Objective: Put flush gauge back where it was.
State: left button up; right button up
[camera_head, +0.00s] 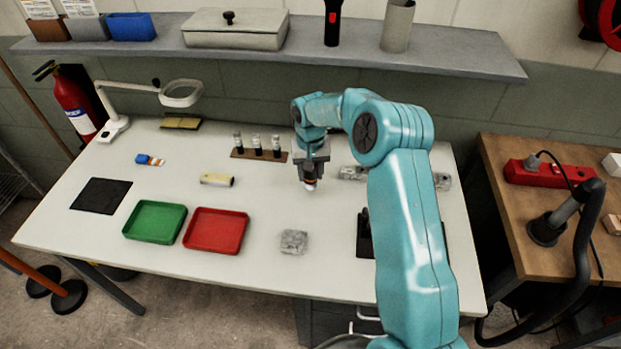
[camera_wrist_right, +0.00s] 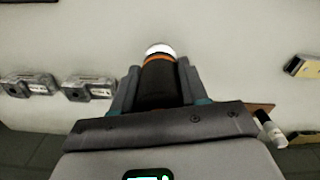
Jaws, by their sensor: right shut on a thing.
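My right gripper (camera_head: 311,180) is shut on a dark cylinder with an orange band and a pale round end, taken to be the flush gauge (camera_head: 310,185). It points down over the back middle of the white workbench; a gap to the surface cannot be judged. In the right wrist view the gauge (camera_wrist_right: 158,85) sits between the two fingers (camera_wrist_right: 157,88). The gauge's original spot cannot be told. My left gripper is not in view.
A green tray (camera_head: 154,220), a red tray (camera_head: 216,231), a black mat (camera_head: 101,196) and a yellowish block (camera_head: 217,180) lie left. Grey metal blocks (camera_wrist_right: 90,87) and a black holder (camera_head: 364,238) are partly behind my arm.

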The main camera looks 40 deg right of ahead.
aim_at(311, 180)
notch_tip(311, 180, down, 3)
jog(key=shift+s+f, duration=0.1)
jog(key=shift+f, duration=0.05)
jog(key=shift+f, duration=0.2)
jog(key=o, duration=1.1)
jog(key=shift+c, duration=0.2)
jog(key=shift+r, duration=0.1)
